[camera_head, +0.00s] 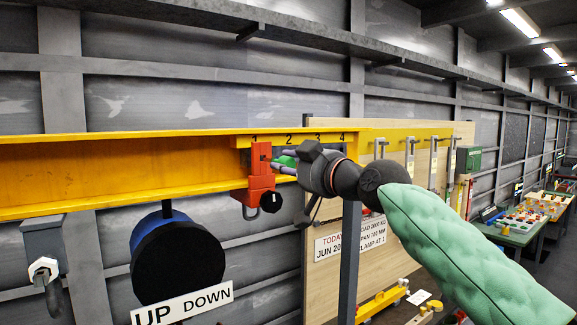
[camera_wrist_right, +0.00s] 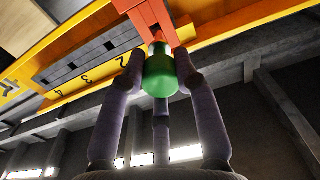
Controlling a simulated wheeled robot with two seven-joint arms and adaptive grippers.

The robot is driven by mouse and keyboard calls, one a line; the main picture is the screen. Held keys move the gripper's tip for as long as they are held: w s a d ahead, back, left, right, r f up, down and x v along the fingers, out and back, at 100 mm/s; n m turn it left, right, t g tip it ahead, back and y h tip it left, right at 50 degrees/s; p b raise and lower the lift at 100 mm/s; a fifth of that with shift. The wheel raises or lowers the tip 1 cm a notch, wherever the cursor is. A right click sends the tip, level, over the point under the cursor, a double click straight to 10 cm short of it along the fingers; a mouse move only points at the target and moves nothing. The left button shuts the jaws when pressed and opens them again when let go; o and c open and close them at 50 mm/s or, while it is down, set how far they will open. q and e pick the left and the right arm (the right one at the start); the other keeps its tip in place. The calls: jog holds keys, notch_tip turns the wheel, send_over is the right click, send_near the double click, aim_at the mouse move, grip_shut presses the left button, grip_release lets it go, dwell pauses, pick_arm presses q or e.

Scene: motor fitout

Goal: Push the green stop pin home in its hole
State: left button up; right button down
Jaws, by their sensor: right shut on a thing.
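The green stop pin (camera_head: 286,161) is at the right side of the red clamp block (camera_head: 261,172) on the yellow beam (camera_head: 120,168). In the right wrist view the thick green head of the pin (camera_wrist_right: 160,75) shows between my fingers, with its far end against the red block (camera_wrist_right: 152,22). How deep it sits in the hole is hidden. My right gripper (camera_head: 284,162) has its fingers closed around the pin; it also shows in the wrist view (camera_wrist_right: 160,64). My left gripper is not in view.
A numbered yellow plate (camera_head: 300,138) runs along the beam beside the block. A black knob (camera_head: 270,202) sticks out below the block. A dark blue and black drum (camera_head: 178,262) hangs under the beam, with an UP DOWN sign (camera_head: 182,303). A wooden tool board (camera_head: 330,275) stands behind my arm.

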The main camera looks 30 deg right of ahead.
aim_at(274, 159)
jog(key=shift+w, duration=0.7)
dwell(0.4)
jog(key=shift+w+a, duration=0.1)
jog(key=shift+w, duration=0.5)
jog(key=shift+w+a+p, duration=0.1)
jog(key=shift+w+p, duration=0.45)
jog(key=shift+w, duration=1.1)
jog(key=c, duration=0.8)
grip_release()
jog(key=shift+a, duration=0.1)
jog(key=shift+c, duration=0.2)
jog(key=shift+s, duration=0.55)
jog(key=s, duration=0.7)
jog(key=s+d, duration=0.1)
jog(key=s, duration=0.3)
jog(key=shift+d+f, duration=0.1)
jog(key=shift+w, duration=0.1)
